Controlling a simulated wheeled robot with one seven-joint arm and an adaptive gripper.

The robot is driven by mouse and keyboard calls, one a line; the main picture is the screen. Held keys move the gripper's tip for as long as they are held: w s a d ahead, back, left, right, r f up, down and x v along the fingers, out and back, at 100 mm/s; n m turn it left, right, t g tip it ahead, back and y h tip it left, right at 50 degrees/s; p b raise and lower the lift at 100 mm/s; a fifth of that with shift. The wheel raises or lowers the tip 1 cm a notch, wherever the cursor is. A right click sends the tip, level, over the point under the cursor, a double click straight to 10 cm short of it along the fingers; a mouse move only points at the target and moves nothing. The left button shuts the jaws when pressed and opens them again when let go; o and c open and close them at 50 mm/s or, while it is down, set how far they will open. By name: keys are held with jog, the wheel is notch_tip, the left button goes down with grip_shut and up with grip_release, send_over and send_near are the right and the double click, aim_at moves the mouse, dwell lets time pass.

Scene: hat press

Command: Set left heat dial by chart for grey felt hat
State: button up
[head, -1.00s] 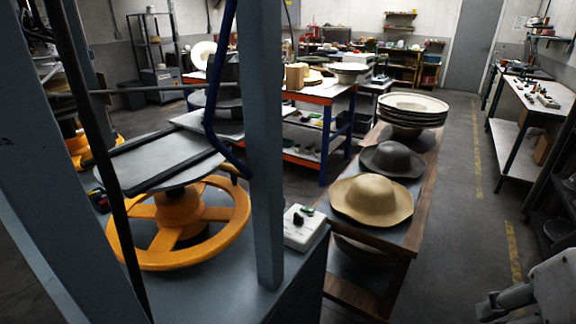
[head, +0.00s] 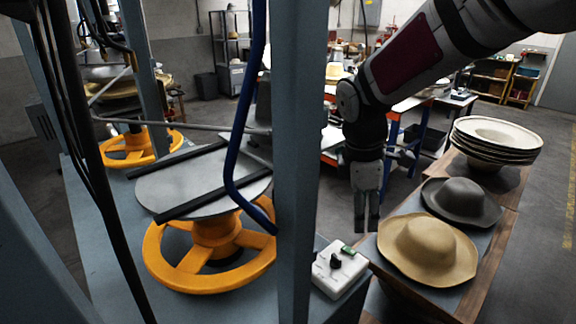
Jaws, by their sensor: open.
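A white control box (head: 352,281) sits on the corner of the blue-grey press bench. It carries a black dial knob (head: 336,261) and a small green part at its back edge. The dial's marks are too small to read, and I cannot tell if it is the left heat dial. My gripper (head: 367,226) points down with narrowly parted fingers, empty, above and behind the box, apart from it in the picture. The grey felt hat (head: 462,200) lies on the wooden-edged table to the right. I see no readable chart.
A blue-grey post (head: 297,150) stands just left of the box. A yellow handwheel (head: 165,258) under a round plate is further left. A straw hat (head: 428,248) lies right of the box, with stacked pale discs (head: 495,137) behind. Floor at far right is clear.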

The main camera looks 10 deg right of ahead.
aim_at(337, 257)
jog(key=w+a+f+n+y+p, duration=0.1)
jog(key=w+f+n+y+p, duration=0.1)
jog(key=w+f+n, duration=0.6)
jog(key=shift+m+g, duration=0.3)
jog(key=shift+g, duration=0.1)
jog(key=f, duration=0.7)
jog(key=f+p, duration=0.1)
jog(key=f, duration=0.6)
jog(key=shift+s+a, duration=0.15)
jog(key=shift+s, duration=0.05)
grip_shut()
